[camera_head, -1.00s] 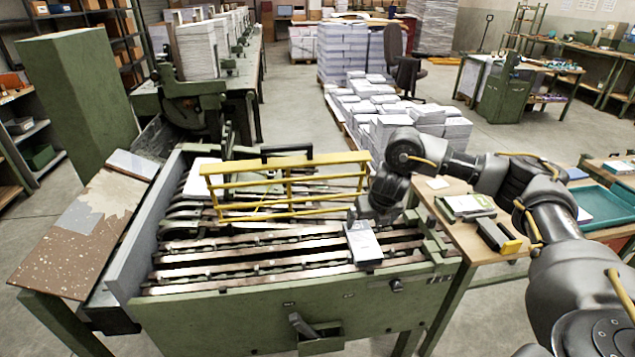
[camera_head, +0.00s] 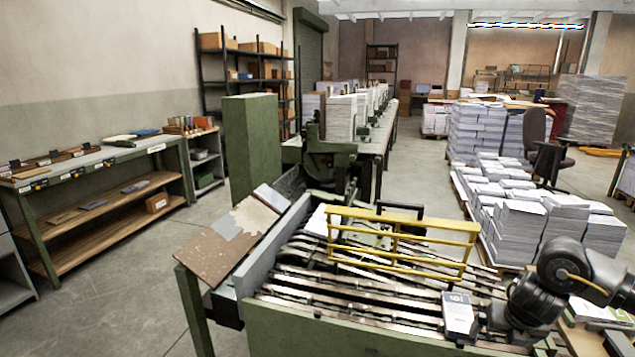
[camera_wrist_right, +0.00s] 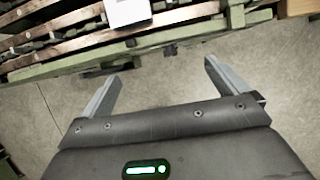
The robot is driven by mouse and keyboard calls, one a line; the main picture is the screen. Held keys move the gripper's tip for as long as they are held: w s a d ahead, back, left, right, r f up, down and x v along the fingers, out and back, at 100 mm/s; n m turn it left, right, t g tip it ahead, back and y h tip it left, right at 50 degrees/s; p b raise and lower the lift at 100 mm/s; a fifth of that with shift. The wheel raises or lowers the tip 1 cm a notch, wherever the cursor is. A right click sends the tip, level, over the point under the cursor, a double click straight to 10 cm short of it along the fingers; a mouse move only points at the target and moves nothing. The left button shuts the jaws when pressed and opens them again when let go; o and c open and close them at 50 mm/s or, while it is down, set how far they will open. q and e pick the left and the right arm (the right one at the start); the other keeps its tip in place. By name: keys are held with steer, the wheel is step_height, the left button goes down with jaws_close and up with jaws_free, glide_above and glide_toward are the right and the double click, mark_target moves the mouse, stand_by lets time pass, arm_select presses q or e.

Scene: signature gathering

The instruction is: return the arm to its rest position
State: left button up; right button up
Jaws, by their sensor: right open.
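My right gripper (camera_wrist_right: 163,70) is open and empty in the wrist view, with bare floor between its fingers. In the head view my right gripper (camera_head: 488,322) is at the lower right, close beside a small white-and-grey booklet stack (camera_head: 459,313). The stack lies on the metal rails of the green gathering machine (camera_head: 350,340). In the wrist view the stack (camera_wrist_right: 127,11) is at the top edge, apart from the fingertips. My left gripper is not in view.
A yellow guard frame (camera_head: 400,240) stands over the rails. Paper stacks (camera_head: 560,222) on pallets fill the right side. A side table (camera_head: 590,340) lies under my right arm. A shelf bench (camera_head: 95,165) stands at the left, with clear floor before it.

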steer(key=w+a+f+m+y, duration=0.3)
steer(key=a+f+m+y, duration=0.25)
steer(key=a+f, duration=0.85)
steer(key=s+a+f+m, duration=0.2)
steer(key=a+f+m, duration=0.15)
steer(key=f, duration=0.45)
steer(key=s+a+f+m, duration=0.2)
steer(key=f+m, duration=0.3)
steer(key=f, duration=0.3)
steer(key=s+d+f+m+h+p, duration=0.1)
steer(key=s+d+f+m+h, duration=0.1)
steer(key=s+f+m, duration=1.3)
steer(key=s+f+g, duration=0.1)
steer(key=s+f, duration=0.2)
steer(key=s, duration=0.8)
steer(key=s+d+f+g+h, duration=0.1)
steer(key=s+f, duration=0.3)
steer(key=s, duration=0.7)
steer(key=s+d+f+g+h, duration=0.1)
steer(key=s+f, duration=0.3)
steer(key=s, duration=0.7)
steer(key=shift+s+d+f+m, duration=0.15)
steer(key=shift+d+f+m, duration=0.1)
steer(key=shift+m, duration=0.05)
